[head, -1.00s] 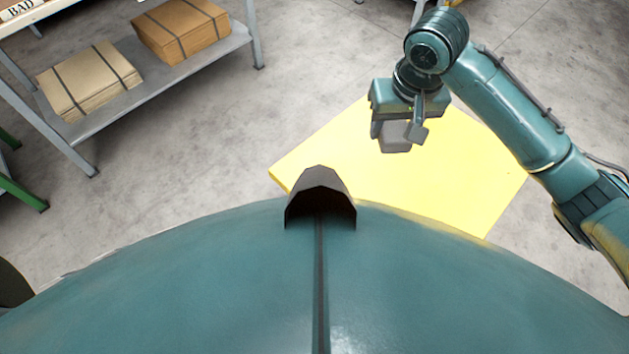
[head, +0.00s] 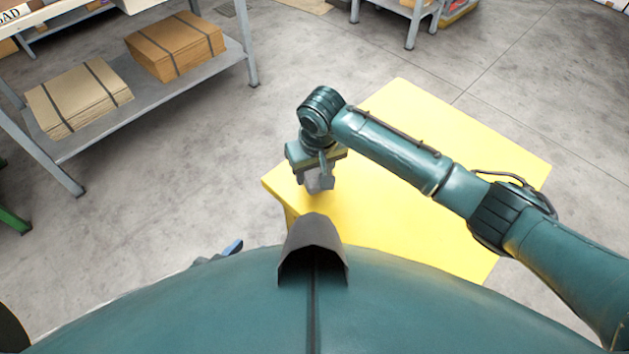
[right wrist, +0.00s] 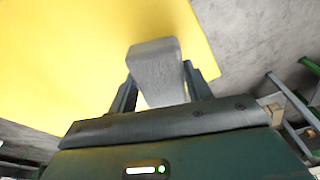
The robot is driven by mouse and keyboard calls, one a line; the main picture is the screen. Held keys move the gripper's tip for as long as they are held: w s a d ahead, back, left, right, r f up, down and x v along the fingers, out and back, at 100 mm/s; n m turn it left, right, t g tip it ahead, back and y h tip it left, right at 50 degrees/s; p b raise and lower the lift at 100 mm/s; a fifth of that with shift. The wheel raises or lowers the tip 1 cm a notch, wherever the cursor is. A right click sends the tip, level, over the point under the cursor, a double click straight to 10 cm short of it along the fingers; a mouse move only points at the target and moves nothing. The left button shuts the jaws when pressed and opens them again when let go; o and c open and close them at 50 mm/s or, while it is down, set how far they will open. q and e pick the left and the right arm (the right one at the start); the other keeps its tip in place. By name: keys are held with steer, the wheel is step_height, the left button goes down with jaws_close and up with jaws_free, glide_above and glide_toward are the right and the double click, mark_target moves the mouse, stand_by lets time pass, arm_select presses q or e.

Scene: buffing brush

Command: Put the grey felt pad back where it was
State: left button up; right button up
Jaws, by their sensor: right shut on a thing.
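The grey felt pad (head: 319,181) is a small grey block between the fingers of my right gripper (head: 316,176). In the right wrist view the pad (right wrist: 158,75) stands out beyond the two dark fingers (right wrist: 160,92), which are shut on it. The right gripper points down over the left part of a yellow surface (head: 430,200), near its left corner. I cannot tell whether the pad touches the surface. My left gripper cannot be made out.
A grey metal shelf (head: 150,105) with strapped stacks of brown sheets (head: 175,45) and tan sheets (head: 78,102) stands at the upper left. A small blue thing (head: 232,247) shows at the edge of my body. Much of the yellow surface is clear.

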mark_target(315, 182)
step_height(315, 182, down, 3)
steer(key=shift+f, duration=0.35)
steer(key=shift+f, duration=0.15)
steer(key=o, duration=0.9)
steer(key=shift+o, duration=0.2)
